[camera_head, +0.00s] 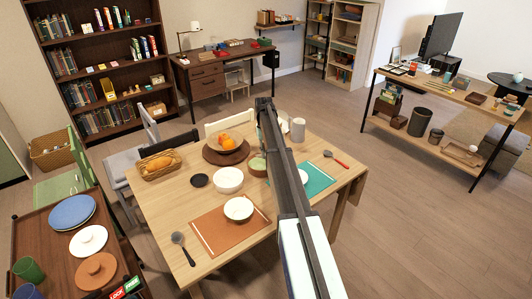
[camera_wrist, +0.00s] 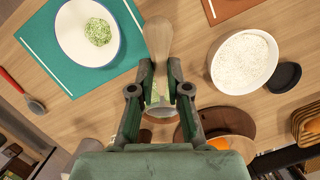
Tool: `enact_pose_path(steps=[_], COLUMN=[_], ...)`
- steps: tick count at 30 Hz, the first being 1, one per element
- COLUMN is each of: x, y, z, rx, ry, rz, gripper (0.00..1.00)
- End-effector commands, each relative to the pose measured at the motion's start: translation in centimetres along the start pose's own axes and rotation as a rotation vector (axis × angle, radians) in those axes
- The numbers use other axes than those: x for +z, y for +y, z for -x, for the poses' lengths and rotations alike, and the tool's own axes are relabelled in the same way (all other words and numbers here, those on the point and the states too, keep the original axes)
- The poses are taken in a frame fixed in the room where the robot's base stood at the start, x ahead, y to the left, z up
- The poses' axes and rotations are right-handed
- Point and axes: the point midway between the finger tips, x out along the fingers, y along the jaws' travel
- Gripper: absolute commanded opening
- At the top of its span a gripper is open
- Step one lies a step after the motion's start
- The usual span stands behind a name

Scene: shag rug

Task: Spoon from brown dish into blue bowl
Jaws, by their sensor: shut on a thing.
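In the wrist view, my gripper (camera_wrist: 158,92) is shut on a light wooden spoon (camera_wrist: 158,38), whose wide rounded end points up in the picture. Its other end is hidden between the fingers. A brown dish with a green inside (camera_head: 258,167) stands near the table's middle; part of it seems to show beneath the fingers in the wrist view. I cannot tell whether the spoon touches it. A white bowl with a blue rim (camera_wrist: 68,42) holds green food and sits on the teal mat (camera_wrist: 93,78), left of the spoon. In the head view my arm hides the gripper and spoon.
A white bowl of rice (camera_wrist: 225,68) stands right of the spoon, beside a small black dish (camera_wrist: 284,77). A fruit bowl (camera_head: 226,152), bread basket (camera_head: 159,166) and a white bowl on the orange-brown mat (camera_head: 239,215) share the table. A red-handled spoon (camera_head: 336,159) lies right.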

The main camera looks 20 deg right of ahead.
Motion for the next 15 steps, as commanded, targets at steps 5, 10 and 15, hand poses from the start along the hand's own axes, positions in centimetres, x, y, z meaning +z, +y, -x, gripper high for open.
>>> enact_pose_path(steps=[5, 10, 15], x=[-0.7, -1.2, -1.8], y=[0.0, 0.0, 0.0], z=[-1.5, -2.8, -4.1], rx=[0.000, 0.000, 0.000], ry=[0.000, 0.000, 0.000], rz=[0.000, 0.000, 0.000], gripper=[0.00, 0.00, 0.00])
